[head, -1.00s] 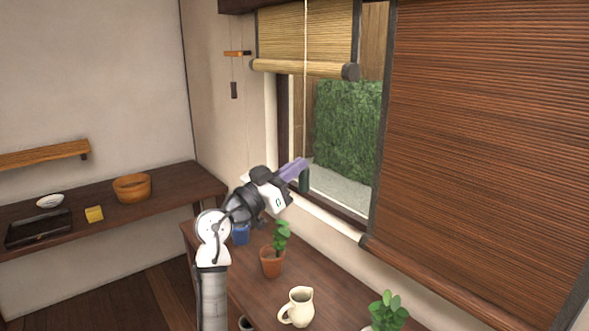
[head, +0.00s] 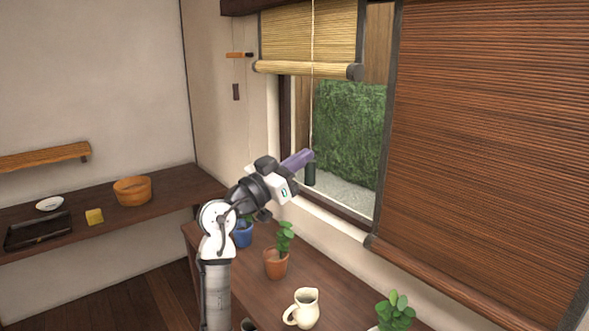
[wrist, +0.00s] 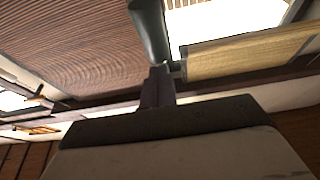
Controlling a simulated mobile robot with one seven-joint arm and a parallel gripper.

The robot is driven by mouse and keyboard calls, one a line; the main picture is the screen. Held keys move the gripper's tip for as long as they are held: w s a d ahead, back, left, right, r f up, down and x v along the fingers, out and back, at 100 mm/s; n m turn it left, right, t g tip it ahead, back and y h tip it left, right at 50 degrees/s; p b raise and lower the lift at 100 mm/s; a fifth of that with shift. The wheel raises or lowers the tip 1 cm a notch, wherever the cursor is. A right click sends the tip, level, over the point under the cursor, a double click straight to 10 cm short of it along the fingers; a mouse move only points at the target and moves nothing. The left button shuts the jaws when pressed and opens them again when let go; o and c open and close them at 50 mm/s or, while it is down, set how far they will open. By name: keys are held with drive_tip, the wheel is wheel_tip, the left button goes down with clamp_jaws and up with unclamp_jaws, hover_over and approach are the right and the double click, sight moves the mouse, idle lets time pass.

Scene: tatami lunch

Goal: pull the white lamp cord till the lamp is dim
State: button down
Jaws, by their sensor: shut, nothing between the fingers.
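A pale thin cord (head: 312,115) hangs in front of the window and ends in a dark green pull (head: 310,176). I cannot tell whether it is the lamp cord; no lamp shows in either view. My gripper (head: 309,155) is shut and empty, its purple fingertips at the top of the pull in the head view. In the wrist view my gripper (wrist: 158,72) points up beside the dark pull (wrist: 150,30), which looks close to or touching the fingertips. The pull is not between the fingers.
A bamboo blind (head: 310,35) is rolled partway up, and a brown slatted blind (head: 490,130) hangs to the right. Below my arm, the table holds a blue pot (head: 242,235), a potted plant (head: 276,262) and a cream jug (head: 303,308). A small pendant (head: 236,92) hangs left.

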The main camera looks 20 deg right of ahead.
drive_tip(key=b+v, duration=0.3)
drive_tip(key=v, duration=0.6)
drive_tip(key=shift+a+f, duration=0.35)
drive_tip(key=shift+r, duration=0.1)
idle(1.0)
